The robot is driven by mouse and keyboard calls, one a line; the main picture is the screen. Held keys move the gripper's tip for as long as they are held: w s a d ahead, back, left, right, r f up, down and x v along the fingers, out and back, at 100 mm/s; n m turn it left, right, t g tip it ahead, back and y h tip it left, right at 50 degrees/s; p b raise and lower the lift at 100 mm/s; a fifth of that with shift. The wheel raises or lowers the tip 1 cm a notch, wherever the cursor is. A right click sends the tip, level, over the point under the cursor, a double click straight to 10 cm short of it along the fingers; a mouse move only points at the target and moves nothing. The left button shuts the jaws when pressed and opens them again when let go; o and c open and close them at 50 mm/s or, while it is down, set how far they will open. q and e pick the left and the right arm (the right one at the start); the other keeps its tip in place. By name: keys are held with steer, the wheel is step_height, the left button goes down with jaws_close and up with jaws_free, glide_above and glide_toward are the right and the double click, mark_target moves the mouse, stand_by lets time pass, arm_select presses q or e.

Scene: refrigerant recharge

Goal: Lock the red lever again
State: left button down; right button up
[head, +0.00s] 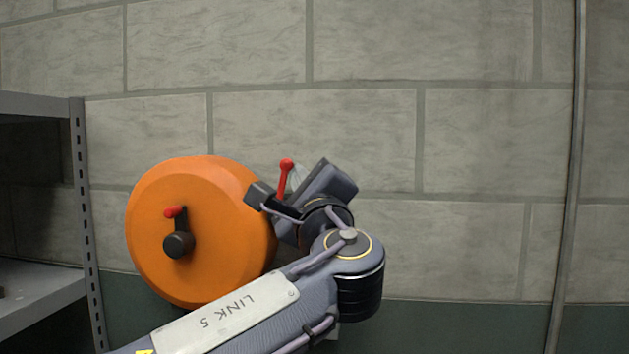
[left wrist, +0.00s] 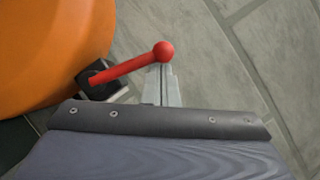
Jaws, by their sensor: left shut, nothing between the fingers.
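The red lever (head: 285,178) has a round ball end and stands up beside the orange reel, at its right. In the left wrist view the red lever (left wrist: 130,66) runs from a dark block (left wrist: 102,77) at the reel's edge to its ball end, which lies at the tip of my fingers in the picture. My left gripper (head: 279,196) is at the lever, partly hiding its lower part. In the left wrist view the fingers of my left gripper (left wrist: 161,84) are shut together with nothing between them. Whether they touch the lever I cannot tell. My right gripper is not in view.
The large orange reel (head: 215,215) with a black hub and a red-knobbed crank (head: 175,230) is mounted in front of the block wall (head: 480,150). A grey metal shelf (head: 85,200) stands at the left. A vertical pipe (head: 569,170) runs down the right. Space right of my arm is clear.

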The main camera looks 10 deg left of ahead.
arm_select(q)
steer(key=shift+s, duration=0.15)
steer(key=n+g, duration=0.1)
steer(key=a+r+n, duration=0.1)
steer(key=n, duration=0.1)
steer(key=shift+a+n+g+y+p, duration=0.3)
steer(key=shift+g+y+p, duration=0.1)
steer(key=shift+f, duration=0.1)
